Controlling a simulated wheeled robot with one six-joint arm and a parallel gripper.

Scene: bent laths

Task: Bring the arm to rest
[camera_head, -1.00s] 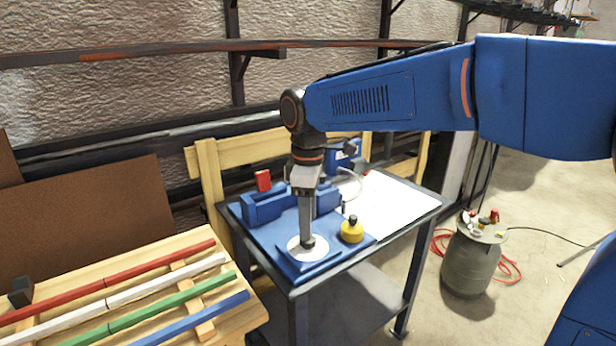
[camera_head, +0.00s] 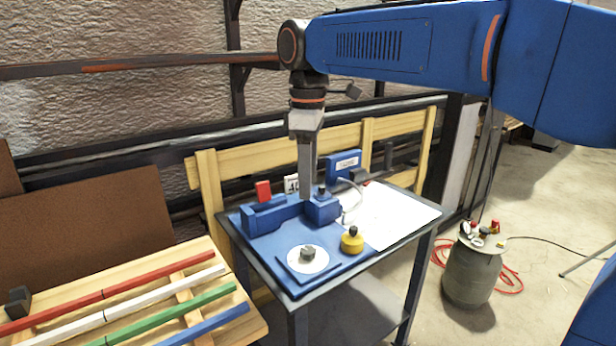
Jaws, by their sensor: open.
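My gripper (camera_head: 305,190) hangs from my blue arm, pointing down over the back part of the small table (camera_head: 352,292). Its end overlaps the blue fixture (camera_head: 275,216) in the picture, and I cannot tell the gap between them. The jaws are seen edge-on, and nothing shows held in them. A white disc with a grey knob (camera_head: 308,257) sits on a blue base at the table's front, clear of my gripper. A yellow knobbed piece (camera_head: 352,240) stands to its right.
A wooden bench (camera_head: 215,262) with red, white, green and blue laths is at the lower left. A wooden rail (camera_head: 340,140) stands behind the table. A grey-green canister (camera_head: 473,270) and red hose are on the floor at right. White paper (camera_head: 395,215) covers the table's right side.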

